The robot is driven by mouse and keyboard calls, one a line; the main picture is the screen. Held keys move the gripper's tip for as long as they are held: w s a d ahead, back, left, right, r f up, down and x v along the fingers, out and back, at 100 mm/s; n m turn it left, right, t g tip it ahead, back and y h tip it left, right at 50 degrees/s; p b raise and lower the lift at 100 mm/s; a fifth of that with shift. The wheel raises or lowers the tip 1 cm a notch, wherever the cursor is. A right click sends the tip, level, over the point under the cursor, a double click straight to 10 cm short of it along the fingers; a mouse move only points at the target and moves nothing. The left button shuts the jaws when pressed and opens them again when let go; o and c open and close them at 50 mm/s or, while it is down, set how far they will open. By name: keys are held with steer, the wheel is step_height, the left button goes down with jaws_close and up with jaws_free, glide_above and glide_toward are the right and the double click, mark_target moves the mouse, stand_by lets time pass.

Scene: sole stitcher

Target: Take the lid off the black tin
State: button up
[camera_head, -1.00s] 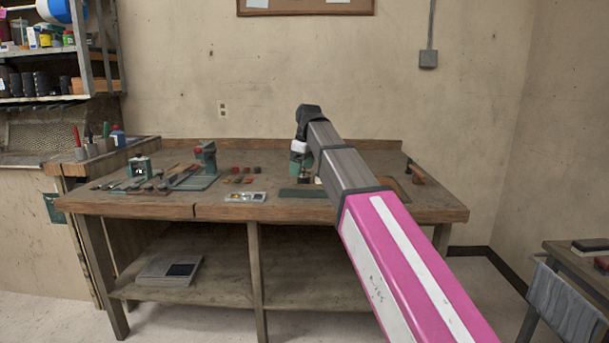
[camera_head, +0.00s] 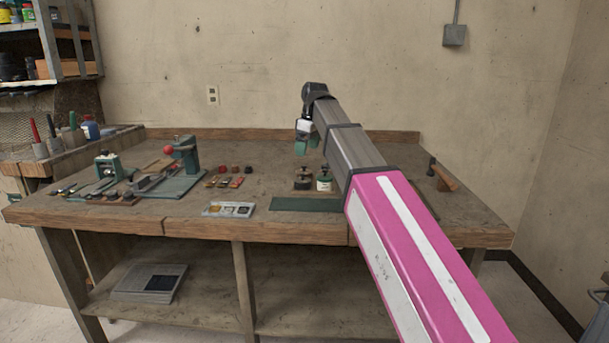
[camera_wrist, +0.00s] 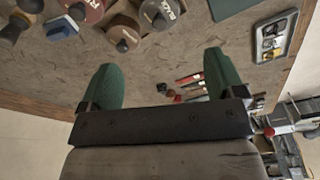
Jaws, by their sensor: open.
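A dark lidded container with a knob on top (camera_head: 303,179), which looks like the black tin, stands on the workbench below my gripper. Beside it on the right is a green container with a pale label (camera_head: 323,181). In the wrist view, several round containers line the top edge, among them a black one with a pale label (camera_wrist: 160,11) and a red one (camera_wrist: 86,9); I cannot tell for certain which is the black tin. My gripper (camera_head: 306,147) has green fingers and hangs above the bench.
The workbench (camera_head: 250,150) holds a green mat (camera_head: 300,204), a tray of small parts (camera_head: 229,209), small coloured blocks (camera_head: 228,181) and a green tool with a red ball (camera_head: 183,165). A wooden-handled tool (camera_head: 443,178) lies right. My arm hides part of the bench.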

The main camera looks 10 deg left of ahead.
mark_target(303, 174)
steer(key=f, duration=0.3)
steer(key=a+f, duration=0.1)
steer(key=f, duration=0.6)
steer(key=shift+w+a+f, duration=0.35)
steer(key=shift+w+a, duration=0.05)
steer(key=c, duration=1)
